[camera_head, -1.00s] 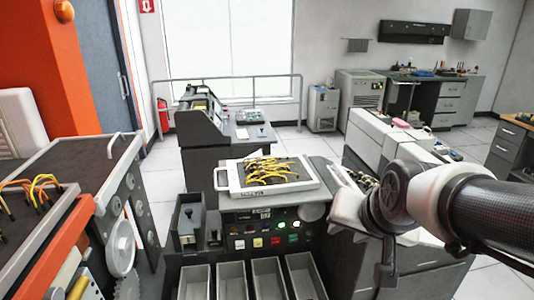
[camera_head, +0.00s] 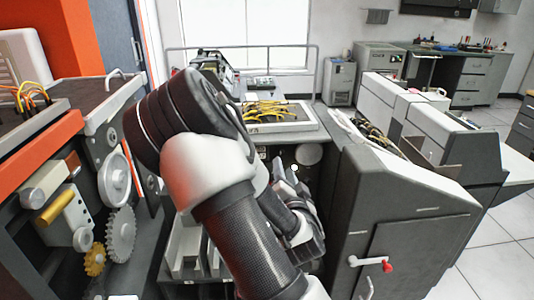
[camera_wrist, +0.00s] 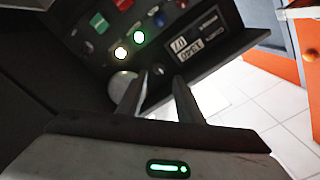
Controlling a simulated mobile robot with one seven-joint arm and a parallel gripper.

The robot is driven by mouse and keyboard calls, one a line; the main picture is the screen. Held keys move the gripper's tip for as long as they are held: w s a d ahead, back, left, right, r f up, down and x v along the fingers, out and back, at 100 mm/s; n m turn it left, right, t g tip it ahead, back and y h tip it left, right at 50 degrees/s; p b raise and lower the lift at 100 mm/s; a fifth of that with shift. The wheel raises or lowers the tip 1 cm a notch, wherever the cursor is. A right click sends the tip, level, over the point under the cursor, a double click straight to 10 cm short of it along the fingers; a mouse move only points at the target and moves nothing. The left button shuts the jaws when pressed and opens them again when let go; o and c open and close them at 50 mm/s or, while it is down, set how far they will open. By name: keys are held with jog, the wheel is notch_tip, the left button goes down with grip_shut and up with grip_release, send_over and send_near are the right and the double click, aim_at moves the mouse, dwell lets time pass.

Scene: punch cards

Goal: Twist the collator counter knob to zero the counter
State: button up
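The collator panel is close in the wrist view, with a white counter window (camera_wrist: 190,45) whose digits appear upside down and hard to read. A small dark round knob (camera_wrist: 158,69) sits beside the counter. My gripper (camera_wrist: 156,82) is open, its two dark fingers apart with the knob showing between and just beyond their tips. I cannot tell whether either finger touches it. In the head view my arm covers most of the collator's front, including the counter and knob; the plugboard with yellow wires (camera_head: 268,112) shows on top.
Lit buttons (camera_wrist: 130,44) and a pale disc (camera_wrist: 122,82) lie near the knob. In the head view a grey machine with a red-tipped handle (camera_head: 388,266) stands close on the right. An orange-topped machine with gears (camera_head: 120,235) stands on the left.

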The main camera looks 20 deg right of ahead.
aim_at(281, 155)
jog(key=shift+x, duration=3.95)
grip_shut()
jog(key=shift+n+b, duration=0.45)
jog(key=shift+n, duration=0.95)
jog(key=shift+f, duration=0.1)
jog(key=shift+n+b, duration=0.5)
jog(key=shift+n, duration=1)
